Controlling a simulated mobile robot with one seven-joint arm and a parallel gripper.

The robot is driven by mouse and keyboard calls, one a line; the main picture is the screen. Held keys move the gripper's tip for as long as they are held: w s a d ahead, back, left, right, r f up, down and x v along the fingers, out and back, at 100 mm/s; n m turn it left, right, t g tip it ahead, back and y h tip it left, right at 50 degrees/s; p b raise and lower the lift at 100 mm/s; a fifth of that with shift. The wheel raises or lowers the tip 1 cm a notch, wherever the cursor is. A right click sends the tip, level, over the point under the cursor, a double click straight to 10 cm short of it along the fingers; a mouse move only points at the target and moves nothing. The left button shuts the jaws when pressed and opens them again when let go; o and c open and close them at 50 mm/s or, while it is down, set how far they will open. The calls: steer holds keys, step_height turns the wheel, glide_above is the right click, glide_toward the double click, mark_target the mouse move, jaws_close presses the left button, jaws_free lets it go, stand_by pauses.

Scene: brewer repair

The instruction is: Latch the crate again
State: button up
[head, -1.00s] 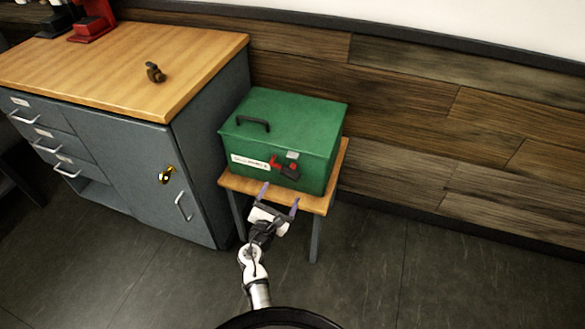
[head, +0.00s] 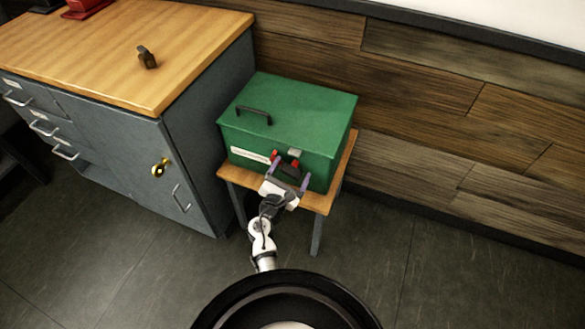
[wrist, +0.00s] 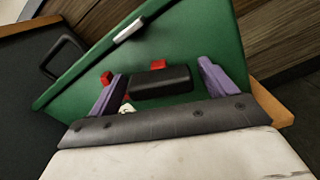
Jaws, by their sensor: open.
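The green crate (head: 285,120) stands on a small wooden stand, its lid down, with a black handle (head: 254,115) on top. On its front are a black latch piece (head: 290,168) with red parts and a small light-grey catch (head: 295,153) near the lid edge. In the wrist view the black latch (wrist: 160,82) lies between the purple fingers, with red pieces (wrist: 157,65) above it and the catch (wrist: 128,30) farther up. My gripper (head: 288,175) is open, its fingers on either side of the latch. I cannot tell whether they touch it.
The wooden stand (head: 322,200) has a narrow rim in front of the crate. A grey cabinet (head: 110,150) with a wooden top stands to the left, a key (head: 160,168) in its door. A small dark part (head: 147,58) lies on top. Floor to the right is clear.

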steer(key=shift+s, duration=0.1)
steer(key=shift+c, duration=0.3)
steer(key=c, duration=1.3)
steer(key=m+b, duration=0.3)
steer(key=shift+f, duration=0.15)
steer(key=m+b, duration=0.7)
steer(key=m, duration=0.1)
steer(key=shift+m, duration=0.3)
steer(key=shift+m+b, duration=1.1)
steer(key=shift+b, duration=0.05)
steer(key=shift+r, duration=0.25)
